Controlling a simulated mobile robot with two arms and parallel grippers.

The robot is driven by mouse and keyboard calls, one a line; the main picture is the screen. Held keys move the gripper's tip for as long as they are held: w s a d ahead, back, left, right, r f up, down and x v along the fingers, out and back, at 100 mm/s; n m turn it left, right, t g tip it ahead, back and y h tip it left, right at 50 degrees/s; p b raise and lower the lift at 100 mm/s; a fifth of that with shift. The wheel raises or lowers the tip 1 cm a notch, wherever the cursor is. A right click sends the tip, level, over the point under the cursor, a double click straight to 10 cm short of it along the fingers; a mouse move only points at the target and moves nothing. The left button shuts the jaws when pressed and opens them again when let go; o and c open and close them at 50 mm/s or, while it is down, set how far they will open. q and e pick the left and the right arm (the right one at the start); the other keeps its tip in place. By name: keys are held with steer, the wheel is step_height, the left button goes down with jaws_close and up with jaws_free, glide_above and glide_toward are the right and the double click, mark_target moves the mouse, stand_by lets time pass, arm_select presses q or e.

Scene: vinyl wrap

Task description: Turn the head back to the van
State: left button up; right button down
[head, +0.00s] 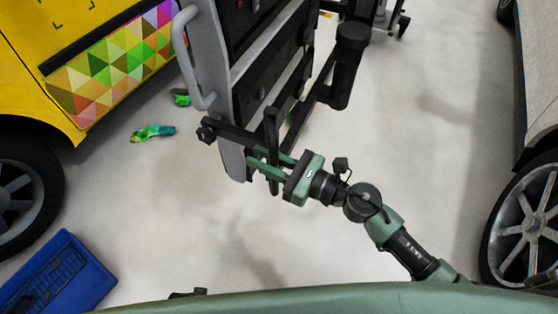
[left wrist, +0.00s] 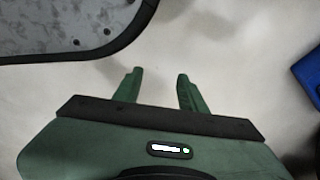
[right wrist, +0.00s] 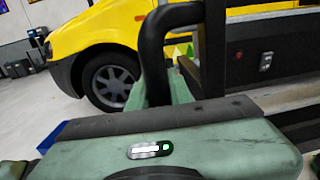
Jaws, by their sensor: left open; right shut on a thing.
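The yellow van (head: 60,40) fills the upper left of the head view, with a colourful triangle-pattern wrap on its lower side. It also shows behind my right gripper in the right wrist view (right wrist: 120,35). My right gripper (head: 262,162) is shut on a black bar of the grey trolley (head: 222,85). In the right wrist view, a black curved bar (right wrist: 152,55) stands at the fingers. My left gripper (left wrist: 160,78) is open and empty above the pale floor in the left wrist view. It cannot be made out in the head view.
A blue box (head: 60,275) with dark contents stands at the lower left. Colourful scraps (head: 152,132) lie on the floor between van and trolley. Another vehicle's wheel (head: 522,225) stands at the right edge. Floor between trolley and that vehicle is clear.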

arm_select(q)
steer(key=shift+s+f, duration=0.1)
arm_select(e)
steer(key=shift+w+d+r, duration=0.1)
steer(key=shift+w+d, duration=0.05)
steer(key=shift+w, duration=0.15)
steer(key=c, duration=1.3)
jaws_free()
arm_select(q)
steer(key=shift+d, duration=0.1)
arm_select(e)
steer(key=shift+d, duration=0.1)
arm_select(q)
steer(key=w+r+b, duration=0.2)
steer(key=w+r, duration=0.2)
steer(key=r, duration=0.1)
steer(key=shift+d+r, duration=0.2)
steer(key=shift+r, duration=0.2)
arm_select(e)
steer(key=v, duration=0.7)
steer(key=shift+s+d, duration=0.3)
arm_select(q)
steer(key=shift+s, duration=0.1)
